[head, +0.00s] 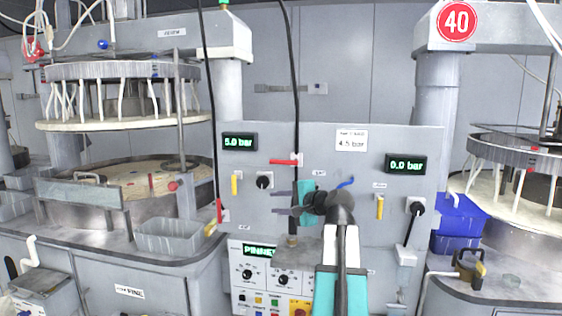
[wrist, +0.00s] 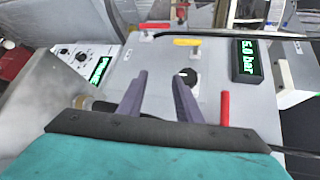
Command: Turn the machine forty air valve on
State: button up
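A grey valve panel (head: 330,145) stands ahead; a round red 40 sign (head: 457,21) hangs at upper right. The right display (head: 406,164) reads 0.0 bar, the left display (head: 239,142) 5.0 bar. A tilted blue handle (head: 346,182), an upright yellow handle (head: 379,207) and a black knob (head: 416,207) are on the panel's right half. Small labels are unreadable, so I cannot tell which is machine forty's air valve. My gripper (head: 274,202) is open and empty before the panel's left half, fingers pointing left. In the wrist view its fingers (wrist: 160,75) are apart.
A horizontal red handle (head: 283,161), a yellow handle (head: 234,184) and a black knob (head: 264,180) are near my gripper. A red lever (head: 219,210) is at the panel's left edge. Black hoses hang before the panel. Blue bins (head: 460,220) stand at right.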

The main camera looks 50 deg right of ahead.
aim_at(284, 162)
jog(key=s+d+r+h, duration=0.1)
jog(key=s+d+r, duration=0.1)
jog(key=s+r, duration=0.2)
jog(key=s+d+r+m+t+h, duration=0.1)
jog(key=s+r, duration=0.3)
jog(key=r, duration=0.5)
jog(key=shift+d+p, duration=0.45)
jog(key=shift+d, duration=0.05)
jog(key=shift+w, duration=0.1)
jog(key=p+x, duration=0.1)
jog(key=x, duration=0.5)
jog(key=p+x, duration=0.2)
jog(key=x, duration=0.5)
jog(key=shift+w+d+r, duration=0.15)
jog(key=shift+w+d, duration=0.05)
jog(key=shift+w, duration=0.15)
